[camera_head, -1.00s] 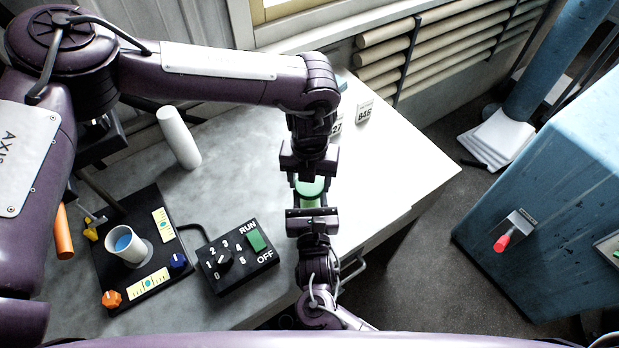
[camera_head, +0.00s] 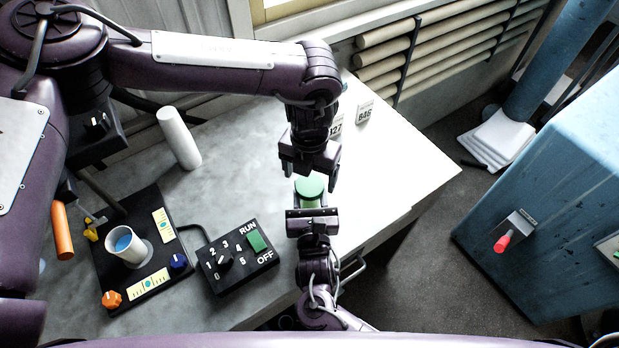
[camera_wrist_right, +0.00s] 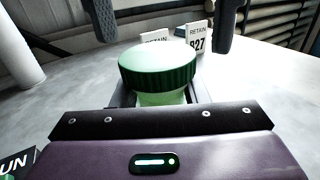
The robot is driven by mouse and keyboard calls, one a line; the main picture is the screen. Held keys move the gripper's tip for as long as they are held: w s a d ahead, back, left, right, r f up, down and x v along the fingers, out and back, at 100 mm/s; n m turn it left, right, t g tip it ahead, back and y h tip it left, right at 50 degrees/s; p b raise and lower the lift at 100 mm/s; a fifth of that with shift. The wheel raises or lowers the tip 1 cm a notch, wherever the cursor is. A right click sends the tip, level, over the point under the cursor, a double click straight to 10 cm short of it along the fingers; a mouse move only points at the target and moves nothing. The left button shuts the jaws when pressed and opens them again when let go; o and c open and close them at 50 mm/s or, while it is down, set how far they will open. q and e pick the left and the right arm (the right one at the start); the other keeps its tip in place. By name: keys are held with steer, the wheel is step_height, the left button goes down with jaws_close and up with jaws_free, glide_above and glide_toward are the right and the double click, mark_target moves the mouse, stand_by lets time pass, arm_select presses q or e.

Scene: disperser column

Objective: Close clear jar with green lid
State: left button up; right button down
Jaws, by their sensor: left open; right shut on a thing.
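The green lid (camera_head: 310,186) sits on top of the clear jar (camera_head: 310,201) near the middle of the table. In the right wrist view the ribbed green lid (camera_wrist_right: 158,65) rests on the jar (camera_wrist_right: 162,98), whose lower part is hidden by my gripper. My right gripper (camera_head: 311,211) is shut on the jar from the near side. My left gripper (camera_head: 309,172) is open, above and behind the lid and apart from it. Its two fingers also hang behind the lid at the top of the right wrist view (camera_wrist_right: 165,30).
A black control box (camera_head: 237,257) and a disperser base (camera_head: 140,250) with a cup (camera_head: 128,247) stand to the left. A white cylinder (camera_head: 179,137) stands behind them. Retain cards (camera_head: 364,113) stand at the back. The table's right side is clear.

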arm_select(q)
step_height(320, 180, up, 2)
steer(key=shift+r, duration=0.2)
steer(key=shift+c, duration=0.5)
steer(key=n, duration=0.2)
steer(key=r+n, duration=0.1)
steer(key=n, duration=0.2)
steer(key=shift+r+n, duration=0.3)
steer(key=shift+r, duration=0.05)
steer(key=n, duration=0.2)
steer(key=r+n, duration=0.1)
steer(key=n, duration=0.2)
steer(key=shift+r+n, duration=0.4)
steer(key=shift+f, duration=4.05)
